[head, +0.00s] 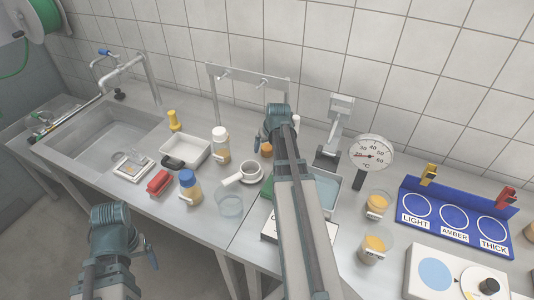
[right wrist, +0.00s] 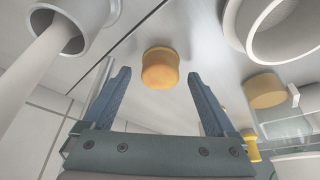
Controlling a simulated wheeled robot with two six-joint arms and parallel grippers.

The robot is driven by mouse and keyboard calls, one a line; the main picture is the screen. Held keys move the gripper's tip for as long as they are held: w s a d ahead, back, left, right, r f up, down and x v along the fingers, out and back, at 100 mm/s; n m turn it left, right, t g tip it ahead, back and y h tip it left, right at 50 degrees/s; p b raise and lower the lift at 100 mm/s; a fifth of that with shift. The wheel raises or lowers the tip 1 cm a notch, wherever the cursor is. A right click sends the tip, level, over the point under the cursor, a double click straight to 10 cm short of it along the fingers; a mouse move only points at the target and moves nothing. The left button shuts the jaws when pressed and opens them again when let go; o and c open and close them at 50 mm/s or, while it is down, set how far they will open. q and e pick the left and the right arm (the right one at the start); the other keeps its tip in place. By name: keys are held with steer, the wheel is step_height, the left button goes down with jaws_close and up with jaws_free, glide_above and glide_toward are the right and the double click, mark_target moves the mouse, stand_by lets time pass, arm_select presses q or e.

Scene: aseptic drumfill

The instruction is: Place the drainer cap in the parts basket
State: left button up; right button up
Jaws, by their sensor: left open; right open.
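A small orange cap (head: 266,150), which looks like the drainer cap, stands on the steel bench beside my right arm. In the right wrist view the orange cap (right wrist: 160,68) lies beyond and between the spread fingers of my right gripper (right wrist: 157,76), which is open and empty. In the head view the wrist of my right gripper (head: 279,118) is above the bench, its fingers mostly hidden. My left gripper (head: 110,215) is low at the front left, away from the objects.
A white cup (head: 249,170), a white-lidded jar (head: 221,146) and a blue-capped jar (head: 190,186) stand near the cap and tray. A red block (head: 159,182) is by the front edge. A dial gauge (head: 371,155) and blue rack (head: 455,218) are at right.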

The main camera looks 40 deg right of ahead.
mark_target(267, 148)
steer(key=shift+r, duration=0.1)
steer(key=c, duration=1.4)
steer(key=shift+r, duration=0.15)
step_height(267, 148, up, 10)
steer(key=p, duration=1)
